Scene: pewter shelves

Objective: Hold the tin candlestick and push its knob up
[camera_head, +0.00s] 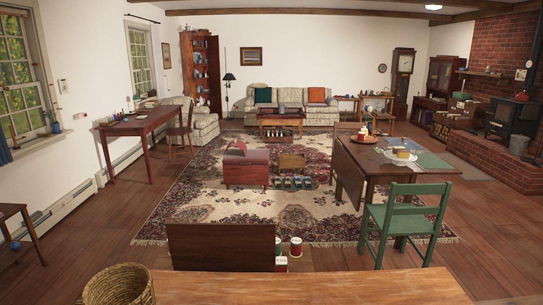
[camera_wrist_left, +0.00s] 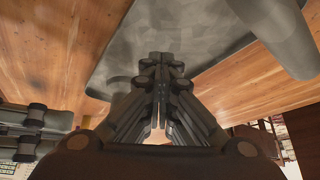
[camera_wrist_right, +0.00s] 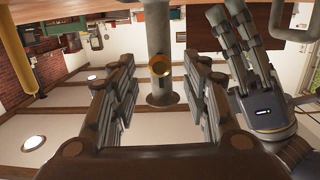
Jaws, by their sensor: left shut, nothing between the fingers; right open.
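In the right wrist view, a grey upright tube that looks like the tin candlestick (camera_wrist_right: 157,30) stands between my spread right fingers. A round brass-coloured part, probably its knob (camera_wrist_right: 160,66), faces the camera. A wider grey rim shows below it in the picture. My right gripper (camera_wrist_right: 160,75) is open around the tube's line of sight; contact cannot be told. Neither gripper nor a clear candlestick shows in the head view.
In the head view, a wooden surface (camera_head: 320,288) with a woven basket (camera_head: 118,287) lies at the front. A green chair (camera_head: 408,217) and a table (camera_head: 370,165) stand beyond. The rug has free room. A yellow rod (camera_wrist_right: 22,60) shows left in the right wrist view.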

